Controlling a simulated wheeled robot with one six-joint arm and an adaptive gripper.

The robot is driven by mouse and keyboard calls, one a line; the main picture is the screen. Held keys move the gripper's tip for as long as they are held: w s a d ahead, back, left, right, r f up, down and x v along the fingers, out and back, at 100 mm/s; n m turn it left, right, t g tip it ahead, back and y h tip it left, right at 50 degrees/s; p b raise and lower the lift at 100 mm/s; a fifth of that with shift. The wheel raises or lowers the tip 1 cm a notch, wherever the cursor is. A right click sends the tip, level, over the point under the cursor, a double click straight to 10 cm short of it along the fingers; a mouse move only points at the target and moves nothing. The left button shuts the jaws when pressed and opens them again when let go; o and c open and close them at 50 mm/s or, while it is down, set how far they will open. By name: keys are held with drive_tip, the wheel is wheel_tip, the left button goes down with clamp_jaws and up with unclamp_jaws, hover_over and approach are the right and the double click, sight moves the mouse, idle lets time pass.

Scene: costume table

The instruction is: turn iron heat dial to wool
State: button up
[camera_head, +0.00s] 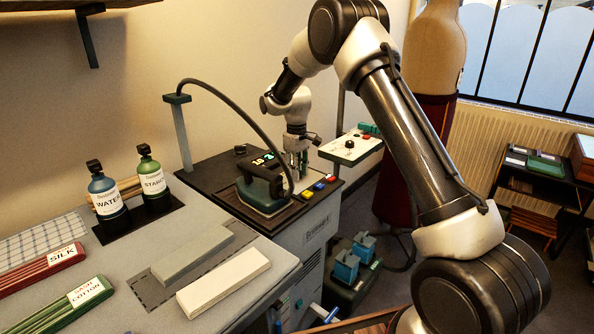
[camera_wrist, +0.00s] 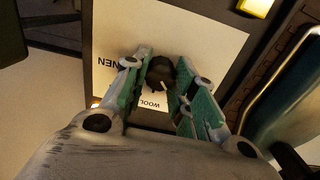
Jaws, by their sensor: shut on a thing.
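The iron heat dial (camera_wrist: 160,72) is a small dark round knob on a pale panel (camera_wrist: 205,45). In the wrist view my gripper (camera_wrist: 162,78) has its green-padded fingers on either side of the dial, shut on it. A short pale mark shows on the dial's lower edge; its exact heading is hard to tell. The word WOOL (camera_wrist: 153,103) is printed below the dial, and an upside-down LINEN, partly covered, is at left. In the head view my gripper (camera_head: 299,165) reaches down at the back of the iron station and hides the dial.
A dark green iron (camera_head: 262,190) stands just left of my gripper, with a hose arching over it. Coloured buttons (camera_head: 319,186) lie in front. A small white control panel (camera_head: 351,146) is at right. Bottles marked WATER (camera_head: 106,199) and STARCH (camera_head: 152,182) stand farther left.

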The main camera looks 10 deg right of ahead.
drive_tip(key=m, duration=0.4)
drive_tip(key=shift+m, duration=2.2)
drive_tip(key=o, duration=1)
drive_tip(key=shift+o, duration=0.2)
wheel_tip(320, 180, up, 12)
